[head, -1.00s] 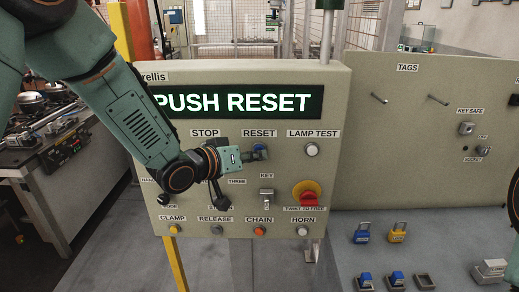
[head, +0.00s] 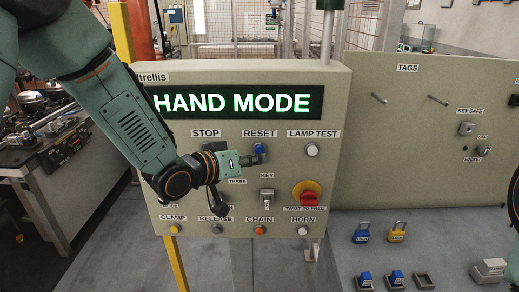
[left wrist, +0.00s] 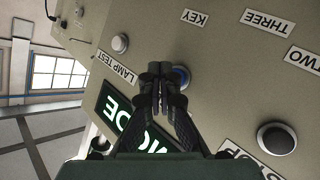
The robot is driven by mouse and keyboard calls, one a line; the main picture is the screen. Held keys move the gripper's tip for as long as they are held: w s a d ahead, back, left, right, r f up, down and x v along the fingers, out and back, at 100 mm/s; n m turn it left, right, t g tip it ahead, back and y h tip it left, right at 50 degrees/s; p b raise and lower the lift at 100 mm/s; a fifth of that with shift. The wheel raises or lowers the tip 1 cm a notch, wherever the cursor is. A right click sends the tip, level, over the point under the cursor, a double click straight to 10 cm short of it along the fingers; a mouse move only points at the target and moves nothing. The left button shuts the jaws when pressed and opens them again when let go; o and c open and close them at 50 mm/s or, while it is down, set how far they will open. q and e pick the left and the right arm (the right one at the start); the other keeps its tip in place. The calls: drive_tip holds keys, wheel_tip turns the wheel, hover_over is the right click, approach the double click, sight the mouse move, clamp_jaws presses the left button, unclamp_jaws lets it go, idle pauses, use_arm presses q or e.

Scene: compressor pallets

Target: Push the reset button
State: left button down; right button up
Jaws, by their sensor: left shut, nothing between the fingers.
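The reset button (head: 260,148) is a blue button under the RESET label on the beige control panel (head: 337,190). My left gripper (head: 260,158) is shut and empty, with its fingertips at the button's lower edge in the head view. In the left wrist view, the shut fingers (left wrist: 160,72) partly cover the blue button (left wrist: 181,77). I cannot tell whether they touch it. The panel's display (head: 240,103) reads HAND MODE in lit letters. My right gripper is not in view.
A white lamp test button (head: 312,149), a key switch (head: 266,196) and a red twist-to-free knob (head: 308,195) are nearby on the panel. A tags board (head: 420,130) stands to the right, above blue and yellow padlocks (head: 397,232).

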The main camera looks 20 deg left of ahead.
use_arm(q)
drive_tip(key=shift+s+d, duration=0.25)
drive_tip(key=shift+s, duration=0.7)
drive_tip(key=shift+s+d, duration=0.3)
drive_tip(key=shift+s, duration=0.6)
drive_tip(key=shift+s+d, duration=0.25)
drive_tip(key=shift+s, duration=0.7)
drive_tip(key=shift+f, duration=0.1)
drive_tip(key=s+a+f+g+y+b, duration=0.25)
drive_tip(key=s+f, duration=0.25)
drive_tip(key=f, duration=0.5)
drive_tip(key=s+a+f+g+y+b, duration=0.15)
drive_tip(key=s+f+b, duration=0.25)
drive_tip(key=f, duration=0.6)
drive_tip(key=s+a+f+g+y+b, duration=0.1)
drive_tip(key=s+f+g+b, duration=0.3)
drive_tip(key=f, duration=0.7)
drive_tip(key=s+a+f+g+y+b, duration=0.1)
drive_tip(key=s+f+g+b, duration=0.4)
drive_tip(key=s+f, duration=1.5)
drive_tip(key=s+b, duration=0.2)
drive_tip(key=b, duration=0.1)
drive_tip(key=shift+a+f+y+b, duration=0.25)
drive_tip(key=shift+a+y+b, duration=0.05)
drive_tip(key=shift+b, duration=0.05)
drive_tip(key=c, duration=2.1)
unclamp_jaws()
drive_tip(key=shift+w, duration=0.1)
